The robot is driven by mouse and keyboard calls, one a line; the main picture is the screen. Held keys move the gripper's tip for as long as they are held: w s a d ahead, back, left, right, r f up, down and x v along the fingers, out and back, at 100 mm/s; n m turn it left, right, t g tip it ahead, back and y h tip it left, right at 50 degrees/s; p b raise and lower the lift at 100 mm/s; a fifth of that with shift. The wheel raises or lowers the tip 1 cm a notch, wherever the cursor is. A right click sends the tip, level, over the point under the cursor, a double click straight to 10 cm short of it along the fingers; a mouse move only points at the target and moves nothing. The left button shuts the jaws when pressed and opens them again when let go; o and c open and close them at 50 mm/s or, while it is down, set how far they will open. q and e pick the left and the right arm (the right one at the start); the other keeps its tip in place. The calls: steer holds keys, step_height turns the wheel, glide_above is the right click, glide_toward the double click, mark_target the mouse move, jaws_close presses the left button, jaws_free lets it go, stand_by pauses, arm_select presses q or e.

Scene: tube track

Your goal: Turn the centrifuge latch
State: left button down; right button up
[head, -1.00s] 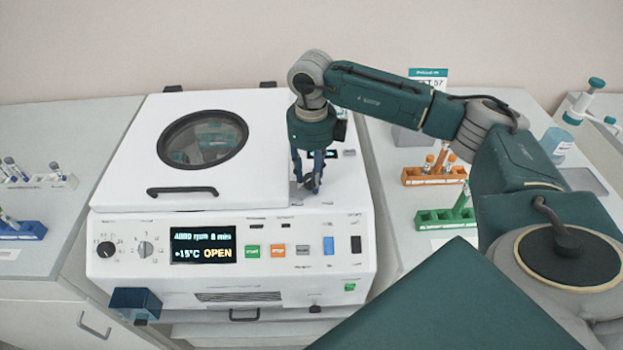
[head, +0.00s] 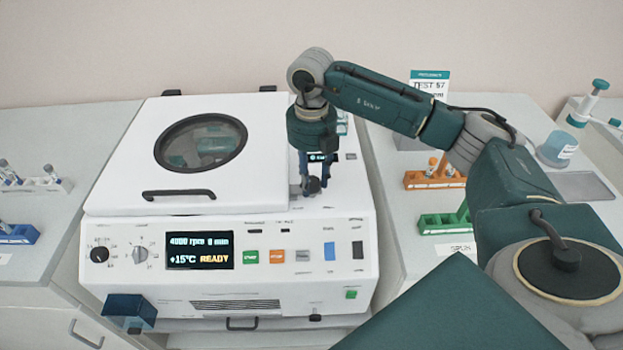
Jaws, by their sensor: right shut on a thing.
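The white centrifuge (head: 115,219) stands in the middle with its lid (head: 238,178) down and a round window in it. Its display (head: 200,249) reads "4000 rpm", "+15°C" and "READY". The dark latch (head: 311,185) is at the right edge of the lid, on the top of the machine. My right gripper (head: 312,183) comes down from above and is shut on the latch, with its fingers covering much of it. My left gripper is not in view.
Right of the centrifuge stand an orange rack (head: 434,179), a green rack (head: 444,222) and a sign (head: 429,86). A blue-lidded container (head: 557,149) is farther right. At the left are a white rack (head: 43,186) and a blue rack (head: 18,234) with tubes.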

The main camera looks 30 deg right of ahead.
mark_target(312, 181)
steer(key=shift+w+d+r+m, duration=0.1)
steer(key=shift+w+r+m, duration=0.15)
steer(key=shift+r+m, duration=0.05)
steer(key=o, duration=1.2)
steer(key=shift+s, duration=0.1)
steer(key=shift+c, duration=0.2)
steer(key=shift+s+f, duration=0.1)
steer(key=shift+f, duration=0.05)
step_height(312, 181, up, 12)
